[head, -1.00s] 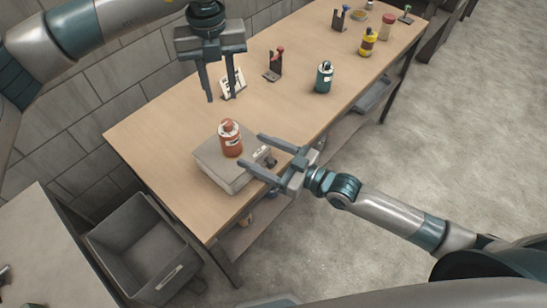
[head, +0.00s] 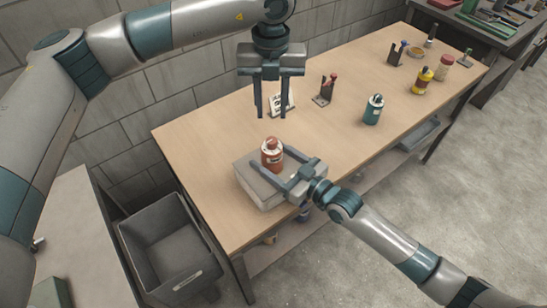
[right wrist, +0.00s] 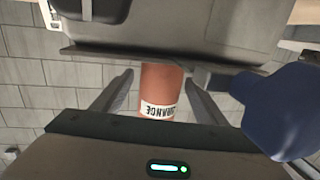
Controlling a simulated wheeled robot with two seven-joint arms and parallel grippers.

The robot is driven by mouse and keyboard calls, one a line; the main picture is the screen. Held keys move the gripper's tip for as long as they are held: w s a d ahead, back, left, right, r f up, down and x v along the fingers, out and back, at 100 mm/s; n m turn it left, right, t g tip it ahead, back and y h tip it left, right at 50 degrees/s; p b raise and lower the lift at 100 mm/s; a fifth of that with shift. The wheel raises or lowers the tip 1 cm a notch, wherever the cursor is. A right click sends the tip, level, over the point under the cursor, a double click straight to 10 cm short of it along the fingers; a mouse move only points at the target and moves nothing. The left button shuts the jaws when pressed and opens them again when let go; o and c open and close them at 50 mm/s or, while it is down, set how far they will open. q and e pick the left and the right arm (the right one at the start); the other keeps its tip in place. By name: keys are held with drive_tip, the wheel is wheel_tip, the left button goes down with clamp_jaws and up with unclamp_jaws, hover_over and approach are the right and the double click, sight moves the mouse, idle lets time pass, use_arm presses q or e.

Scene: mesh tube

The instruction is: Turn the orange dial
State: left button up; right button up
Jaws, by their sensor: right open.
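An orange cylindrical piece (head: 272,153) with a white label stands upright on a grey box (head: 258,187) near the table's front-left end. In the right wrist view the piece appears between the two spread fingers, with no clear contact. My left gripper (head: 272,114) is open and empty, pointing down above the table behind the orange piece.
A white card stand (head: 282,103), a dark stand with a red top (head: 326,90), a teal bottle (head: 373,109) and a yellow bottle (head: 422,81) stand farther along the table. A grey bin (head: 165,245) is below left. A dark blue object (right wrist: 285,110) looms at right in the wrist view.

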drive_tip(key=c, duration=1.2)
use_arm(q)
drive_tip(key=shift+o, duration=1.4)
drive_tip(key=s+d+f+m+g+h, duration=0.2)
drive_tip(key=s+d+f+m+h, duration=0.5)
drive_tip(key=d+m+h, duration=0.4)
drive_tip(key=w+a+f+t+h, duration=0.1)
drive_tip(key=a+f+t, duration=0.1)
drive_tip(key=a+t, duration=0.4)
drive_tip(key=w+a+f+t+h, duration=0.1)
drive_tip(key=a+f+t+h, duration=0.1)
drive_tip(key=a+t, duration=0.4)
drive_tip(key=a, duration=0.5)
drive_tip(key=shift+a+f+t+h, duration=0.25)
drive_tip(key=shift+a+t+h, duration=0.05)
